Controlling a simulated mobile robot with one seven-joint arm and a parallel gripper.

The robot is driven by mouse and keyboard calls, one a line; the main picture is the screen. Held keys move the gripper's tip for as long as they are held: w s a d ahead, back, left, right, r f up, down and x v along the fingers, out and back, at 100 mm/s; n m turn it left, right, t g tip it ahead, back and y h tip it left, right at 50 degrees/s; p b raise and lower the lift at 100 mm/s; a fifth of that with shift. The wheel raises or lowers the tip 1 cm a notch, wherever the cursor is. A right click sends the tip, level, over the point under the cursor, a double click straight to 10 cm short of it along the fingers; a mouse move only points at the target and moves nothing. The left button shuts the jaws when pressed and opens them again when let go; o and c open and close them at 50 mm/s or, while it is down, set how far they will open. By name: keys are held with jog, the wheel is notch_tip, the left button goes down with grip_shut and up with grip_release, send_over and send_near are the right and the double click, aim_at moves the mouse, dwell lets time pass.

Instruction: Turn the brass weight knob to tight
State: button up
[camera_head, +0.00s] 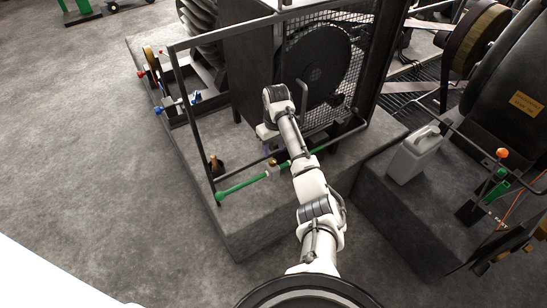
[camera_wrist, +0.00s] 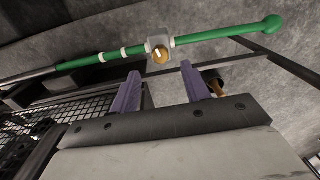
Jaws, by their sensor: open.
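The brass weight knob (camera_wrist: 160,54) is a small round knob with a pale mark on its face. It sits on a light grey sliding block (camera_wrist: 159,43) around a green bar (camera_wrist: 216,36). In the head view the knob (camera_head: 272,162) shows on the green bar (camera_head: 240,184), just left of my forearm. My gripper (camera_wrist: 160,70) is open, with two purple fingers apart and nothing between them. In the wrist view the knob lies just beyond the gap between the fingertips, apart from them. In the head view my gripper (camera_head: 267,146) is small and partly hidden by my wrist.
A dark metal frame (camera_head: 188,115) and mesh guard (camera_head: 325,60) stand around the machine. A second brass piece (camera_head: 217,165) sits near the frame's front corner; it shows behind the right finger in the wrist view (camera_wrist: 213,82).

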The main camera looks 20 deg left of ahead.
aim_at(273, 161)
notch_tip(273, 161, down, 6)
jog(key=shift+s+f, duration=0.1)
jog(key=shift+c, duration=0.4)
